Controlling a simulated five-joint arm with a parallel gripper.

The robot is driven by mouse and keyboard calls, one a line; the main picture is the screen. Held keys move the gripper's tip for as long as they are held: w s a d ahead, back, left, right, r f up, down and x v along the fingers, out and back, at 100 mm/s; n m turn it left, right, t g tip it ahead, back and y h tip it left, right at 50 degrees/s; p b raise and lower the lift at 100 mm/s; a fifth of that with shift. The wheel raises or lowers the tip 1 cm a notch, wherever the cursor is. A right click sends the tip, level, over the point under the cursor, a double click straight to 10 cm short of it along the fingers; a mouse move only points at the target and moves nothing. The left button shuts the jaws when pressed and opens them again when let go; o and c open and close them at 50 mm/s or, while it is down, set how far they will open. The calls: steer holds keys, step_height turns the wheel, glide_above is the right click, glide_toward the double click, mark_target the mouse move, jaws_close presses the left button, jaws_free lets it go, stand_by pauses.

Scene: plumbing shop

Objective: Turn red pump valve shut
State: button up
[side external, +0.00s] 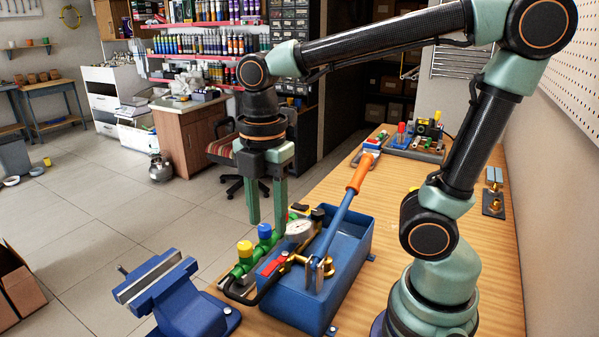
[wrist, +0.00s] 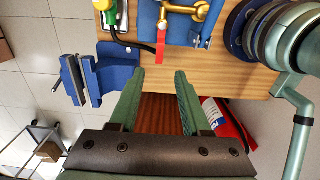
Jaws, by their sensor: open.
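The red valve lever (side external: 275,264) is on the brass fitting at the near end of the blue pump tank (side external: 356,262). In the wrist view the red lever (wrist: 160,46) points down the picture, roughly crosswise to the short brass pipe (wrist: 184,10). My gripper (side external: 267,220) is open and empty, fingers pointing down; in the side view its tips overlap the area behind the green pipe. In the wrist view the open fingers (wrist: 159,78) are below the lever in the picture, apart from it, with the lever's end above the gap.
A blue vise (side external: 170,295) stands at the bench's near left corner. A green pipe (side external: 245,265) with yellow and blue caps, a pressure gauge (side external: 299,231) and an orange-gripped pump handle (side external: 360,175) crowd the valve.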

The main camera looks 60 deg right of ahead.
mark_target(270, 267)
step_height(270, 267, down, 9)
steer(key=shift+f, duration=0.2)
stand_by(0.3)
jaws_close()
